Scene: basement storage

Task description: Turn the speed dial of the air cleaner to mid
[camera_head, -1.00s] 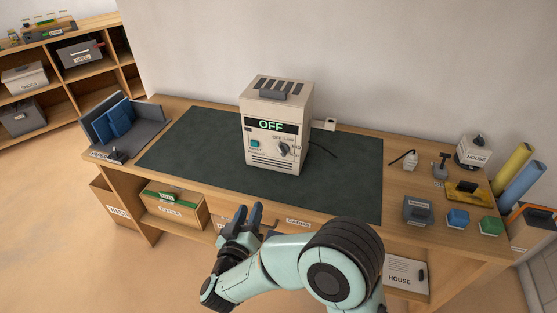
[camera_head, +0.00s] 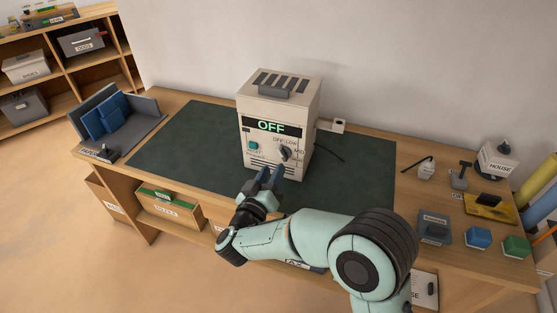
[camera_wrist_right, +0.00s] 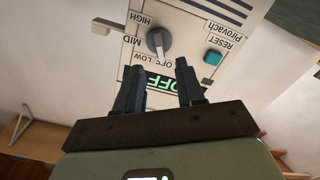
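The air cleaner (camera_head: 275,110) is a beige box standing upright on the dark mat (camera_head: 190,150). Its display (camera_head: 270,126) reads OFF in green. The speed dial (camera_head: 286,153) is a dark knob low on the right of its front; in the right wrist view the dial (camera_wrist_right: 158,41) has OFF, LOW, MID and HIGH around it. A teal reset button (camera_head: 253,146) is left of the dial. My right gripper (camera_head: 270,178) is open and empty, just in front of and below the dial, apart from it. In the right wrist view its fingers (camera_wrist_right: 158,80) are spread. My left gripper is not in view.
A grey organiser with blue items (camera_head: 112,118) stands at the table's left. On the right are a grey box (camera_head: 434,229), a blue block (camera_head: 478,237), a green block (camera_head: 515,246) and a HOUSE container (camera_head: 497,160). A cord runs right of the cleaner. The mat around it is clear.

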